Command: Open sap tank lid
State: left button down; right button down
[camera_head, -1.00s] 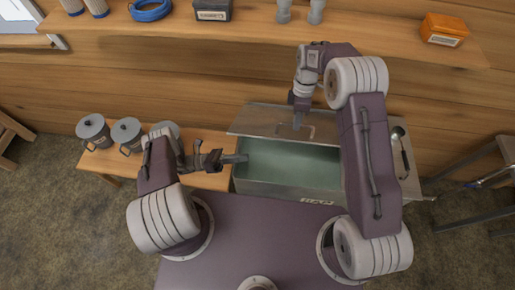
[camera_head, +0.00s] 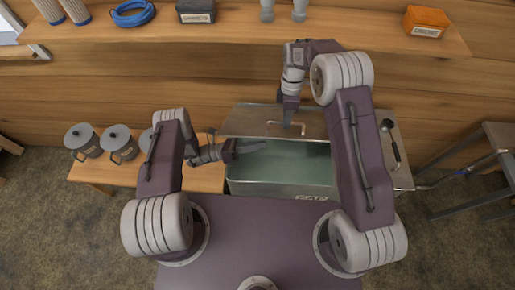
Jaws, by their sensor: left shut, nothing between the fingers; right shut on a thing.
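The sap tank (camera_head: 280,188) is a rectangular metal box in the middle, with pale green liquid showing inside. Its flat metal lid (camera_head: 248,119) is at the tank's back side, clear of the front of the opening. My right gripper (camera_head: 289,119) is shut on the lid's handle (camera_head: 303,130); its arm hides part of the tank's right side. My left gripper (camera_head: 264,147) is shut and empty, reaching in from the left over the tank opening near the lid's front edge. Whether it touches the lid is unclear.
Lidded grey pots (camera_head: 120,143) stand on a wooden bench (camera_head: 205,178) to the left. A ladle (camera_head: 394,142) lies right of the tank. A wall shelf (camera_head: 230,36) above holds a blue coil (camera_head: 133,13) and an orange box (camera_head: 426,21). A metal stand (camera_head: 480,165) is at right.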

jog(key=shift+w+f, duration=0.1)
jog(key=shift+w, duration=0.2)
